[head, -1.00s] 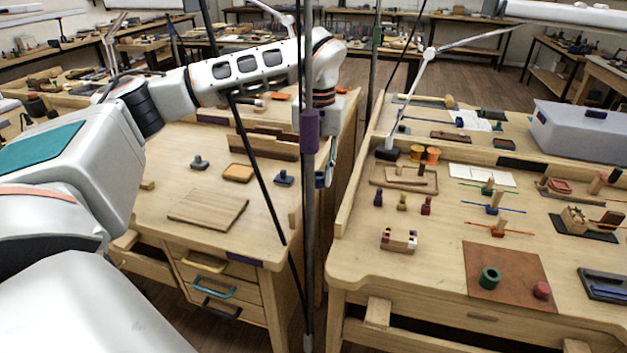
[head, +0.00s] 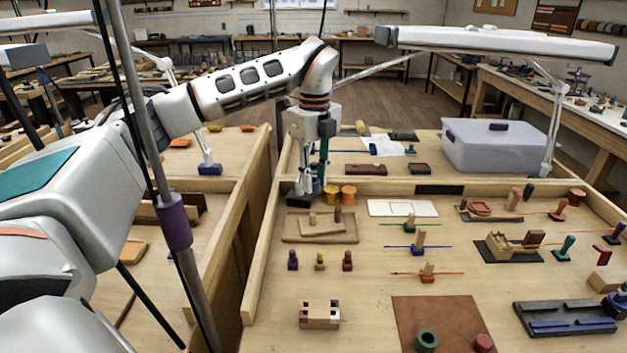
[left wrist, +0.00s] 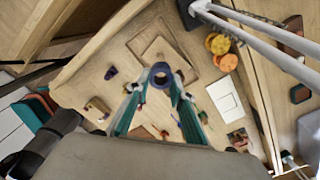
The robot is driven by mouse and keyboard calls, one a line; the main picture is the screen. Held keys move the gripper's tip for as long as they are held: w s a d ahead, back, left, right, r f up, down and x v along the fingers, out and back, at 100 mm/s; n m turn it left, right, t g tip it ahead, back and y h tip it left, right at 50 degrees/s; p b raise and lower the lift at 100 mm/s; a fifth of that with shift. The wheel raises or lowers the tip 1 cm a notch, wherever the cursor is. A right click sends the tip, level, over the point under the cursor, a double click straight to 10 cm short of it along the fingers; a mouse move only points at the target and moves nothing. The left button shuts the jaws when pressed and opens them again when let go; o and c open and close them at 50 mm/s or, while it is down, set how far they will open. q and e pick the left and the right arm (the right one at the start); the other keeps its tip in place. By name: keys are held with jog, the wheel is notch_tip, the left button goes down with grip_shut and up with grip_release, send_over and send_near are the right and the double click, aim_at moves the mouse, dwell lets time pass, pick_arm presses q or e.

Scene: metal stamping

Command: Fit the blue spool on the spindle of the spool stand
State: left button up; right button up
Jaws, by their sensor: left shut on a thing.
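My left gripper (head: 312,190) is over the near workbench's left back part, pointing down. In the left wrist view its teal fingers (left wrist: 160,85) are closed around a blue ring-shaped spool (left wrist: 161,75), with its round hole facing the camera. The spool is hard to make out in the head view. A yellow spool (head: 332,195) and an orange spool (head: 348,195) stand just right of the gripper. They also show in the left wrist view, yellow (left wrist: 217,43) and orange (left wrist: 227,62). I cannot clearly pick out the stand's bare spindle. My right gripper is not in view.
A wooden tray (head: 290,238) with blocks lies in front of the gripper. A white panel (head: 402,208) lies to the right. Small purple (head: 293,260), yellow (head: 319,261) and red (head: 347,261) pieces stand nearer. A raised wooden ledge (head: 385,186) runs behind.

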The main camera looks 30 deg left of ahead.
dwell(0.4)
pick_arm(q)
jog(key=shift+f+b, duration=0.7)
jog(key=shift+f, duration=0.6)
jog(key=shift+f+b, duration=0.4)
jog(key=shift+f, duration=0.35)
jog(key=shift+f+b, duration=0.35)
jog(key=shift+f, duration=0.55)
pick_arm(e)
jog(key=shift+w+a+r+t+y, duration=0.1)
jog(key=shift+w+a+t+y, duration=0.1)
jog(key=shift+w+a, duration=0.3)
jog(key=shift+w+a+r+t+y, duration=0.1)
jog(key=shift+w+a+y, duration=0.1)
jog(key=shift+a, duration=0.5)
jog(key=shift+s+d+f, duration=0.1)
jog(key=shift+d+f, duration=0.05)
pick_arm(q)
jog(key=shift+p, duration=0.3)
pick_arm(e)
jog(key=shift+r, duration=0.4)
